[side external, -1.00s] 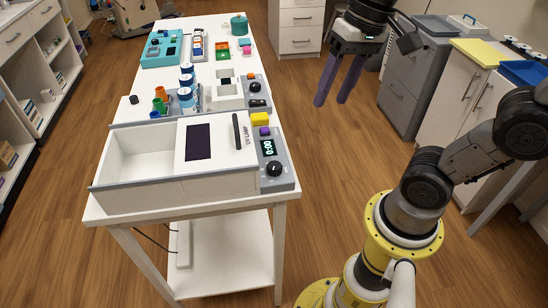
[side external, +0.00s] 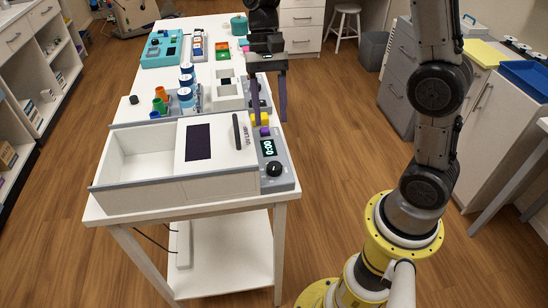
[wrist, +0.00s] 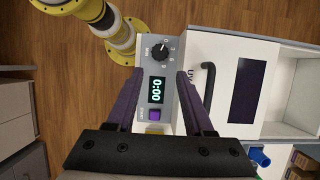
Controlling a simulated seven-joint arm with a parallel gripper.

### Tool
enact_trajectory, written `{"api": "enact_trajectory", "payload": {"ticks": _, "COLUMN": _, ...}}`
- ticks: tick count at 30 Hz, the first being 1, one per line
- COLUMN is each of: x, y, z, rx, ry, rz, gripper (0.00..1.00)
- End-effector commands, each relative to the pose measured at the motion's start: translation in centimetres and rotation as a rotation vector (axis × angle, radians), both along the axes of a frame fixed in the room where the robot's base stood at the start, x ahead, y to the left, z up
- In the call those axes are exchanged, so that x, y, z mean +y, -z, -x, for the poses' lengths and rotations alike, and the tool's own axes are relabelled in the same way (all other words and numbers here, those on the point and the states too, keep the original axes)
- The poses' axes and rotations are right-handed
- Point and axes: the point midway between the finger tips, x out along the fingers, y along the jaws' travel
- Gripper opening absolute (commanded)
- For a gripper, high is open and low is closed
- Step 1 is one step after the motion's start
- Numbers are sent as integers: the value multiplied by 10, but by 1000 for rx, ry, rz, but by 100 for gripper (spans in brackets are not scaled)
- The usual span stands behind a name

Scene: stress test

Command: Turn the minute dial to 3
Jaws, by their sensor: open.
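The UV lamp box (side external: 175,190) stands at the near end of the white table. Its control panel at the right end carries a black dial (side external: 274,169) with a white pointer mark, a display (side external: 267,147) reading 0:00 and a purple button (side external: 265,132). The wrist view also shows the dial (wrist: 159,52), the display (wrist: 156,90) and the purple button (wrist: 154,115). My gripper (side external: 269,120) is open and empty, pointing down over the panel's far end. In the wrist view its fingers (wrist: 157,75) straddle the display, with the dial ahead of the fingertips.
A yellow block (side external: 259,119) sits behind the purple button, beside my fingers. A black handle (side external: 236,131) stands up from the box lid left of the panel. Blue-and-white bottles (side external: 187,85) and colored cups (side external: 160,97) stand farther back.

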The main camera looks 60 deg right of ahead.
Motion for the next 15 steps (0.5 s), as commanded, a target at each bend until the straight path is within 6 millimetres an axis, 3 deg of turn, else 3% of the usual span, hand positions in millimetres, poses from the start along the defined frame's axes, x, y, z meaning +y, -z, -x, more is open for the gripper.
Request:
{"api": "enact_trajectory", "payload": {"ticks": 9, "x": 17, "y": 59, "z": 19, "rx": 5, "ry": -2, "rz": 0, "gripper": 52}}
{"api": "enact_trajectory", "payload": {"ticks": 15, "x": 26, "y": 87, "z": 27, "rx": 3, "ry": -2, "rz": 0, "gripper": 52}}
